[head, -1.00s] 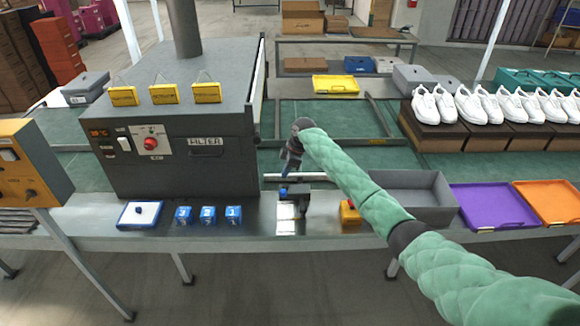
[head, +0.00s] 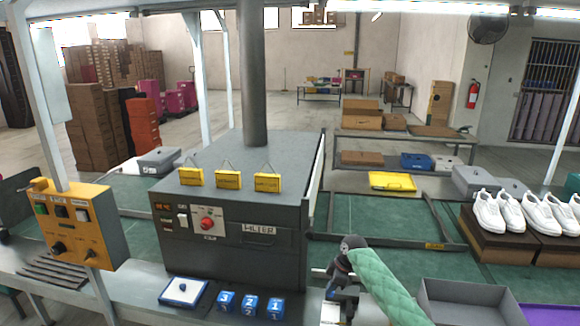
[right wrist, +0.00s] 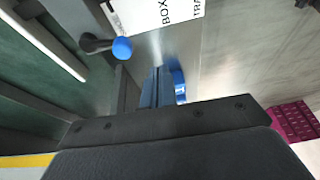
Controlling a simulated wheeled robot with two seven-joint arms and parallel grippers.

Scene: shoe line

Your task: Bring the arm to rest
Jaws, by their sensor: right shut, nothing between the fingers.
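My right arm, in a green quilted sleeve (head: 385,288), comes in from the lower right in the head view. Its dark gripper (head: 334,288) points down over the bench, just right of the grey oven-like machine (head: 232,215). The gripper is shut and empty. In the right wrist view its closed fingers (right wrist: 157,88) show beyond the dark gripper body, with metal bench surface below. My left gripper is not in view.
Blue number cubes (head: 250,304) and a blue-white tile (head: 183,291) lie in front of the machine. A grey tray (head: 465,300) stands to the right. A blue-knobbed lever (right wrist: 122,47) and printed sheet (right wrist: 165,14) are near the gripper. A yellow control box (head: 77,228) is left.

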